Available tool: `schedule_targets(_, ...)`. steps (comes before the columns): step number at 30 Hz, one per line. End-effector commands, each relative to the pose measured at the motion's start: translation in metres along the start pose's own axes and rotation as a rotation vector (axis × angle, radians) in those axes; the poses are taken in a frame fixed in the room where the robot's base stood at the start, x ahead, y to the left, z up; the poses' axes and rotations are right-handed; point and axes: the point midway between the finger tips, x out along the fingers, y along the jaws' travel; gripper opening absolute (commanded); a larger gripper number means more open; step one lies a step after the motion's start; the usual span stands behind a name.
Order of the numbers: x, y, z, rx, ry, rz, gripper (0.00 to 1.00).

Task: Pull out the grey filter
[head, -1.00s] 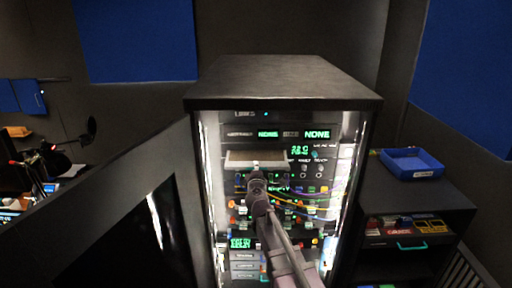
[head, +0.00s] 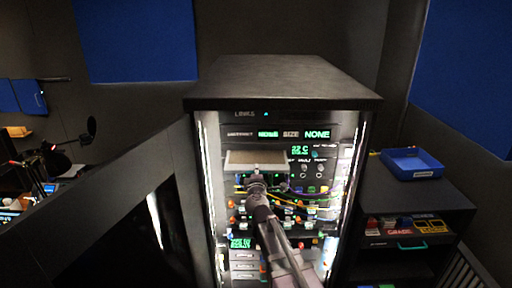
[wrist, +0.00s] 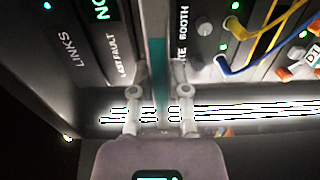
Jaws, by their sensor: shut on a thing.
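The grey filter (head: 238,160) is a flat, pale grey-beige panel in the upper part of the rack's front, under the row of green displays. My gripper (head: 257,176) is at the middle of its lower front edge. In the wrist view the two fingers of my gripper (wrist: 159,72) are closed on a narrow grey and teal strip (wrist: 159,50), which appears to be the filter's front edge. My gripper hides part of that edge. I cannot tell how far the filter stands out of its slot.
The rack (head: 285,75) has bright light strips down both sides. Coloured cables (head: 310,208) and knobs lie close below and right of my gripper. A blue tray (head: 412,163) sits on a dark cabinet at the right. A dark panel (head: 110,225) stands front left.

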Motion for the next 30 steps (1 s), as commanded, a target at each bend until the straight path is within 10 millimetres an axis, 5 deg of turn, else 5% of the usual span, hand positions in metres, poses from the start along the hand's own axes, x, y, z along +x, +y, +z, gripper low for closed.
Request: schedule_targets(30,-0.037,0.000,0.000,0.000,0.001,0.000,0.00)
